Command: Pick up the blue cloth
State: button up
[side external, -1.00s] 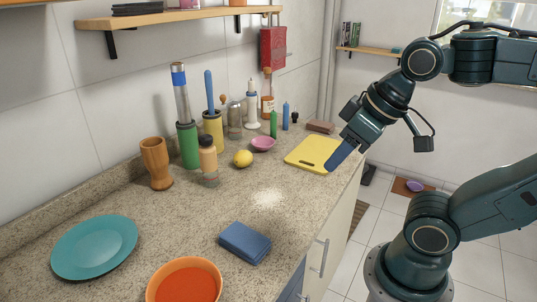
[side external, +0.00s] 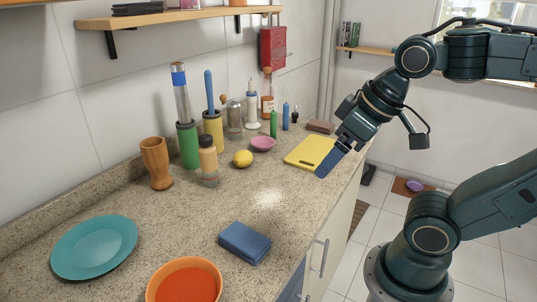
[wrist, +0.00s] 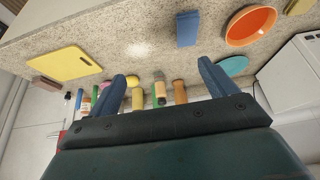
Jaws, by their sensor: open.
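The blue cloth (side external: 244,242) lies folded in a flat rectangle on the speckled counter near its front edge. It also shows in the wrist view (wrist: 187,29), above and between my fingers and apart from them. My gripper (side external: 327,168) is in the air by the counter's front edge, beside the yellow cutting board and well behind the cloth in the side view. In the wrist view my gripper (wrist: 163,80) has its two blue fingers spread wide with nothing between them.
An orange bowl (side external: 186,284) stands just left of the cloth, with a teal plate (side external: 94,247) farther left. The yellow cutting board (side external: 305,153) lies near my gripper. The counter around the cloth is clear.

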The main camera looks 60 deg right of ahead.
jog(key=w+a+f+g, duration=0.2)
jog(key=w+a+g, duration=0.1)
jog(key=w, duration=0.6)
jog(key=g, duration=0.2)
send_over(241, 235)
notch_tip(241, 235, down, 7)
jog(key=shift+f+m, duration=0.15)
jog(key=shift+m, duration=0.15)
jog(key=shift+f, duration=4.3)
jog(key=shift+f, duration=0.15)
